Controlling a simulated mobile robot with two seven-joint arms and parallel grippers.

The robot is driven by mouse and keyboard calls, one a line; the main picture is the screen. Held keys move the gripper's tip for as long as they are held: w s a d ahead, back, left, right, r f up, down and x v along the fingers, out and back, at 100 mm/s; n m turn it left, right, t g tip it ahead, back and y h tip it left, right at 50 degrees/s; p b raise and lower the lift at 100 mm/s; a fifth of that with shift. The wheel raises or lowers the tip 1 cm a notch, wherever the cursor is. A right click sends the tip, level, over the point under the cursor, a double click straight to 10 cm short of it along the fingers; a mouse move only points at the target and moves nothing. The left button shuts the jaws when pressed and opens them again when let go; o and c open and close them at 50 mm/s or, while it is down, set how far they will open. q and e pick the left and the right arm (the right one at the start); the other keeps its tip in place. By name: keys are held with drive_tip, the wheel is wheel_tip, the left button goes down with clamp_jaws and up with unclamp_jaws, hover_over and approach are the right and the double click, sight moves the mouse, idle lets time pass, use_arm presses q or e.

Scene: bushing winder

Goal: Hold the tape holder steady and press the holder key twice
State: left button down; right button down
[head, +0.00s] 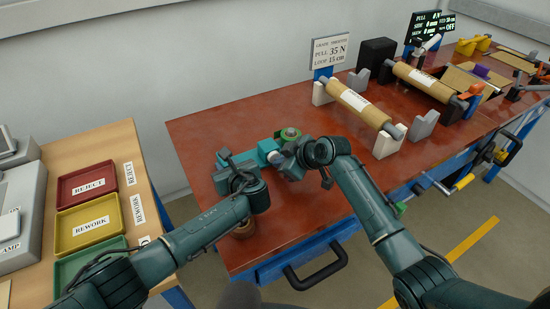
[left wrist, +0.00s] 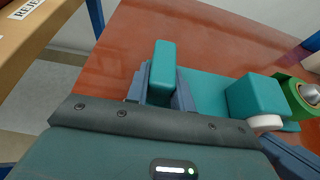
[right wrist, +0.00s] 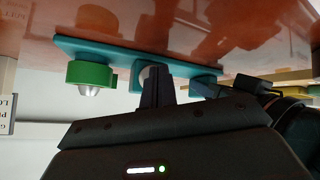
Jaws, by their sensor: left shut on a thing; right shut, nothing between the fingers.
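The teal tape holder lies on the red-brown bench top; its bare plate shows in the left wrist view (left wrist: 205,88). It carries a green roll (head: 289,133) with a grey metal centre, also seen in the right wrist view (right wrist: 90,74). A teal block on the plate bears a pale round key (left wrist: 264,122). My left gripper (head: 226,160) is shut on the holder's upright teal grip (left wrist: 164,68). My right gripper (head: 279,160) is shut and empty, its fingertips (right wrist: 156,75) at the key; I cannot tell whether they touch it.
At the left, a wooden table holds the red reject tray (head: 87,184), the yellow rework tray (head: 90,223) and a green tray (head: 88,258). A tan winding roll (head: 358,104) on white supports stands right of the holder. The bench between them is clear.

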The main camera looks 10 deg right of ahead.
drive_tip(key=shift+s+d, duration=0.25)
drive_tip(key=shift+s, duration=0.35)
drive_tip(key=shift+w+a, duration=0.15)
drive_tip(key=shift+w, duration=0.25)
drive_tip(key=shift+w+a, duration=0.2)
drive_tip(key=shift+w, duration=0.2)
idle(1.0)
drive_tip(key=shift+s+d, duration=0.35)
drive_tip(key=shift+s, duration=0.45)
drive_tip(key=shift+s+d, duration=0.3)
drive_tip(key=shift+s, duration=0.5)
drive_tip(key=shift+s+d, duration=0.35)
drive_tip(key=shift+s, duration=0.4)
drive_tip(key=shift+s+d, duration=0.3)
drive_tip(key=shift+s, duration=0.5)
